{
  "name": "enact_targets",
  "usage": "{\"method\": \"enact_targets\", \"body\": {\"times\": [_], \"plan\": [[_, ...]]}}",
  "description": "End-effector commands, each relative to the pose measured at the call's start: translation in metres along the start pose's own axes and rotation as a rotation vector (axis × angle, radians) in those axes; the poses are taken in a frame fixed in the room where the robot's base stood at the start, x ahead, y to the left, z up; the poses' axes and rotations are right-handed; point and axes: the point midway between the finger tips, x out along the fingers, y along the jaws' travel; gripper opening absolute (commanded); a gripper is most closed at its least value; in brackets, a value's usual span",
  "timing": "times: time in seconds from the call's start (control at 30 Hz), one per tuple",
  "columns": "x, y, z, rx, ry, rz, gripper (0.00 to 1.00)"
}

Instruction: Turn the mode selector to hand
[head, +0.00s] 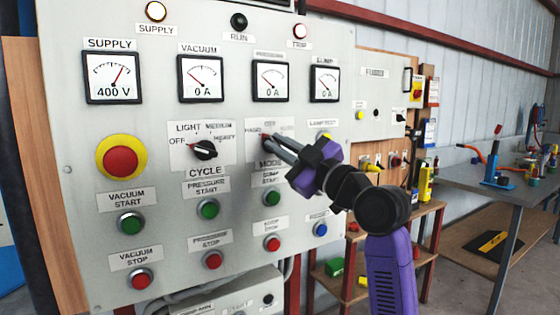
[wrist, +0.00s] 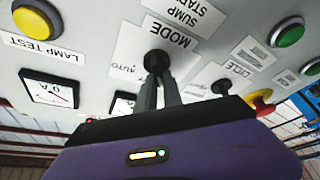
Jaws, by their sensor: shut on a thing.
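The mode selector is a black knob (wrist: 157,61) on the grey panel (head: 105,165), beside its MODE label (wrist: 167,33). In the wrist view my gripper (wrist: 158,82) has its two grey fingers shut on this knob. In the head view my gripper (head: 272,142) reaches the panel from the right and hides most of the knob. The HAND label (head: 252,131) shows at the upper left of the fingertips, and the label above is partly readable. In the wrist view the AUTO label (wrist: 126,68) is partly visible. Which position the knob points to I cannot tell.
The cycle selector (head: 205,150) is left of my gripper. Green start buttons (head: 208,209) and red stop buttons (head: 213,260) lie below, and gauges (head: 270,80) above. A red emergency button (head: 120,161) is at far left. A yellow lamp test button (wrist: 34,19) is near the knob.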

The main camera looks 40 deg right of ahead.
Motion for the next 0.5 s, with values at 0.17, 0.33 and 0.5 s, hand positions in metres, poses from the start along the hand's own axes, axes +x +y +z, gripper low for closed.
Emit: {"method": "enact_targets", "body": {"times": [0.17,0.33,0.5], "plan": [[-0.0010,-0.0023,0.0023,-0.093,-0.001,-0.040,0.00],[-0.0006,-0.0024,0.0019,-0.149,-0.003,-0.064,0.00],[-0.0002,-0.0026,0.0014,-0.174,-0.002,-0.076,0.00]]}}
